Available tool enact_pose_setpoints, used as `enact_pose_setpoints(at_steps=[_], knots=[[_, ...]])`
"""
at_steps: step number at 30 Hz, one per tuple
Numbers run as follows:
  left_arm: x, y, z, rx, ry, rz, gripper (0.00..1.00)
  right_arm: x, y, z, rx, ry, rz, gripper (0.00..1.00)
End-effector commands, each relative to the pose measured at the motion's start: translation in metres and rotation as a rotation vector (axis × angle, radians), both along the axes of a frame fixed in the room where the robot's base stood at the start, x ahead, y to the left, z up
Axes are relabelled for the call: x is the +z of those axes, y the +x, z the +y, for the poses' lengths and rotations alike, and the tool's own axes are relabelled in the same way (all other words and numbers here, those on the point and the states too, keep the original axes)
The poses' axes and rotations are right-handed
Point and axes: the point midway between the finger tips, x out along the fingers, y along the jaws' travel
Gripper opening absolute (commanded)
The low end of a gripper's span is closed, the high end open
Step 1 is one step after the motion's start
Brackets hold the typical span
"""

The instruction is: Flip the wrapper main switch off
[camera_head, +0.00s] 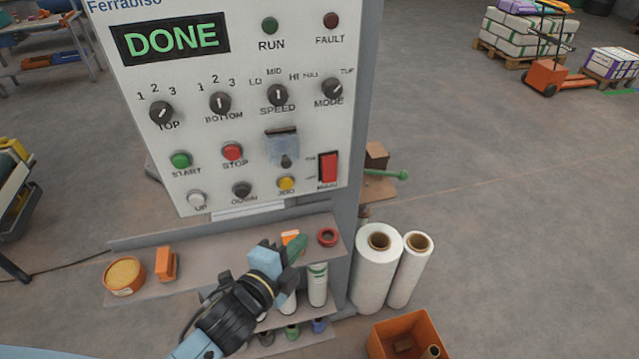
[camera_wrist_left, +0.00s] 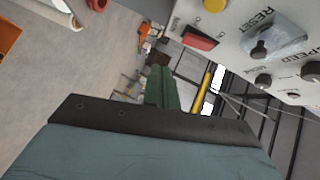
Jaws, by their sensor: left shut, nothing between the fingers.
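The wrapper's main switch (camera_head: 328,167) is a red rocker in a black frame at the lower right of the white control panel (camera_head: 190,70), labelled MAIN. Its rocker position is too small to tell. In the left wrist view the red main switch (camera_wrist_left: 200,39) shows at the upper middle, tilted. My left gripper (camera_head: 297,248) has green fingers and is shut and empty, below the panel and apart from the switch. Its green fingers also show in the left wrist view (camera_wrist_left: 160,88). The panel display (camera_head: 170,38) reads DONE. My right gripper is not in view.
A clear flip cover (camera_head: 283,148) over a knob and a yellow button (camera_head: 286,184) sit left of the switch. A shelf (camera_head: 215,258) below the panel holds a red ring (camera_head: 327,237) and small items. White film rolls (camera_head: 376,270) stand at right.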

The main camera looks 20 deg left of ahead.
Motion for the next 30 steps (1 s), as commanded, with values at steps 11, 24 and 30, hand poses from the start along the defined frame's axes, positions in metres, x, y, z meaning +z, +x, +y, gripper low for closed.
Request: enact_pose_setpoints(at_steps=[11,24,30], knots=[[0.040,-0.001,-0.004,-0.019,0.048,-0.081,0.00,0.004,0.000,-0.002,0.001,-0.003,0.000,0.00],[0.037,0.032,-0.010,-0.017,0.046,-0.082,0.00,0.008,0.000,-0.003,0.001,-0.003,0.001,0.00],[0.032,0.073,-0.018,-0.017,0.044,-0.082,0.00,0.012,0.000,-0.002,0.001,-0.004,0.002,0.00]])
